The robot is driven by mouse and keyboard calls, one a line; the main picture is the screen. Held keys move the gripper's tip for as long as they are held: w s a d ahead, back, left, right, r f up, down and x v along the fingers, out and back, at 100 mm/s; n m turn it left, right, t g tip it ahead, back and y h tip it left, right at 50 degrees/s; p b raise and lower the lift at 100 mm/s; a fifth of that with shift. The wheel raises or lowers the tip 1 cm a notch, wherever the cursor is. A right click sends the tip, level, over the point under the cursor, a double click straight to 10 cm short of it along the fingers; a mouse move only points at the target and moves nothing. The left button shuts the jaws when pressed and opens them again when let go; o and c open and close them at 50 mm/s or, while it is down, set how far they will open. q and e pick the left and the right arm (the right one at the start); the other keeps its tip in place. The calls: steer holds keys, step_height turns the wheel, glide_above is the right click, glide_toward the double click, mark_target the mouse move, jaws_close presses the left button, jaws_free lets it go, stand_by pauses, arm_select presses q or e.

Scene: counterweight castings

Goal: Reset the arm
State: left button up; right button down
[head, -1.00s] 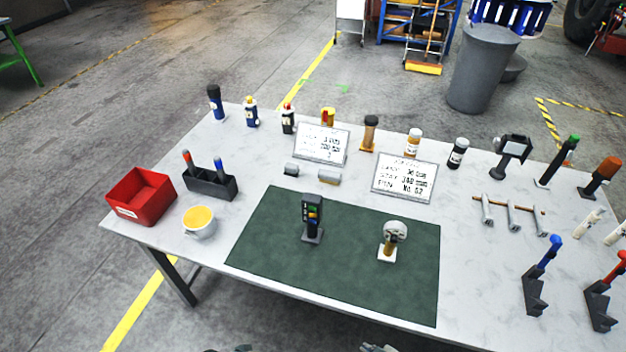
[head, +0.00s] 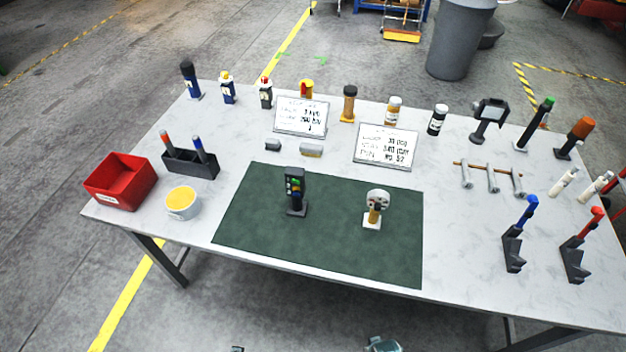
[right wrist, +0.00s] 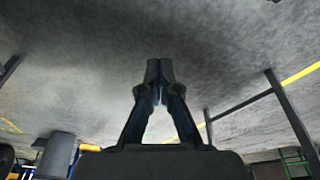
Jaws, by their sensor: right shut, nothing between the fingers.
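In the right wrist view my right gripper (right wrist: 160,70) has its fingers together, with nothing held between them. Behind it are concrete floor and dark table legs. In the head view a small part of my right gripper (head: 383,345) shows at the bottom edge, below and apart from the table (head: 460,270). A tiny dark tip of what appears to be my left gripper (head: 237,349) shows at the bottom edge; its fingers cannot be made out.
A green mat (head: 330,240) holds a dark handheld device (head: 296,192) and a round-headed device (head: 376,207). A red bin (head: 120,183), a yellow-filled cup (head: 182,203), bottles and two signs stand around it. Blue (head: 518,235) and red (head: 580,246) handled tools stand at right.

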arm_select(q)
steer(key=s+a+f, duration=0.1)
steer(key=s+f, duration=0.6)
steer(key=f, duration=0.4)
steer(key=s+a+f+g, duration=0.1)
steer(key=s+f, duration=0.5)
steer(key=f, duration=0.4)
steer(key=shift+s+f, duration=0.4)
arm_select(e)
steer(key=s+d+f, duration=0.1)
steer(key=s+f, duration=0.6)
steer(key=f, duration=0.4)
steer(key=s+d+f+g, duration=0.1)
steer(key=s+f, duration=0.5)
steer(key=f, duration=0.4)
steer(key=shift+s+f, duration=0.4)
